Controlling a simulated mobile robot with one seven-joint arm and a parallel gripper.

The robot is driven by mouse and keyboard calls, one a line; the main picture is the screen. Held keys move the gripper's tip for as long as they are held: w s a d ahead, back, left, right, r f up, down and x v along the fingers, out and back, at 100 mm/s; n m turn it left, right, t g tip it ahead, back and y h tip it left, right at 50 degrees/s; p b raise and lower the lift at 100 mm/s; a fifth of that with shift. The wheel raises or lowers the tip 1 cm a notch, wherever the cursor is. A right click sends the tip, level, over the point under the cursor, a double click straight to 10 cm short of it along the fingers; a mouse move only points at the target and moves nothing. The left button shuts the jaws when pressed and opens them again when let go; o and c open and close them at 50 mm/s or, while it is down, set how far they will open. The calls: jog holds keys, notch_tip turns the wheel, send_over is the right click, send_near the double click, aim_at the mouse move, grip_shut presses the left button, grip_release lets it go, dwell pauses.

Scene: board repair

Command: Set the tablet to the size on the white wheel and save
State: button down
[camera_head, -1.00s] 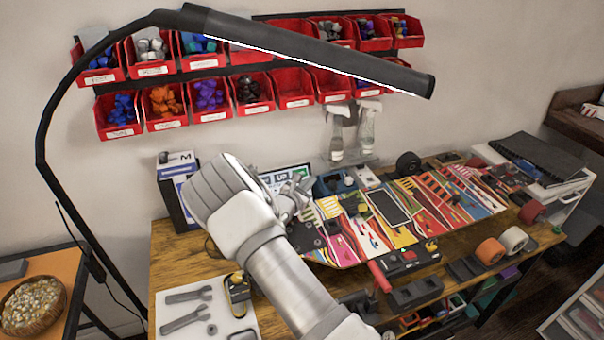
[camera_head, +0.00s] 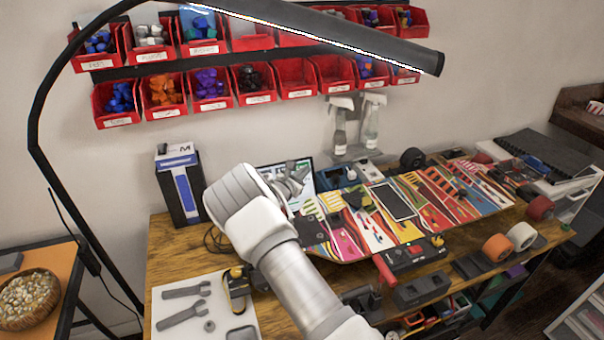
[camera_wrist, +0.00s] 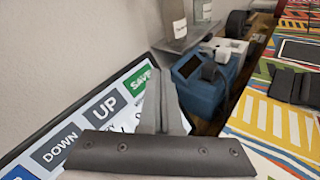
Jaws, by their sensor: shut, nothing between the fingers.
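The tablet (camera_head: 271,171) leans at the back of the workbench, partly hidden behind my gripper (camera_head: 301,175) in the head view. In the wrist view the tablet (camera_wrist: 78,128) shows blue-grey DOWN and UP buttons and a green SAVE button at its upper right. My gripper (camera_wrist: 160,82) is shut and empty, its fingertips in front of the tablet's right end near SAVE. I cannot tell if they touch it. The size on the screen is hidden or unreadable. The white wheel (camera_head: 520,237) stands at the bench's front right; its marking is too small to read.
An orange wheel (camera_head: 497,248) and a red wheel (camera_head: 540,208) flank the white one. A colourful skateboard deck (camera_head: 350,242) lies right of the tablet. A blue device (camera_wrist: 203,88) stands beyond the fingers. A black lamp (camera_head: 330,38) arches overhead. A box (camera_head: 181,187) stands left.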

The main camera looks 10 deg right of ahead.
jog(key=shift+w+a+f+b, duration=0.15)
jog(key=shift+w+f+b, duration=0.3)
jog(key=shift+w, duration=0.3)
dwell(1.7)
jog(key=shift+w+f+b, duration=0.2)
jog(key=shift+w+b, duration=0.15)
jog(key=shift+b, duration=0.3)
jog(key=shift+w+a+f+b, duration=0.1)
jog(key=shift+w+b, duration=0.15)
jog(key=shift+b, duration=0.1)
jog(key=shift+s, duration=0.1)
dwell(0.5)
jog(key=shift+s+r, duration=0.35)
jog(key=shift+s, duration=0.2)
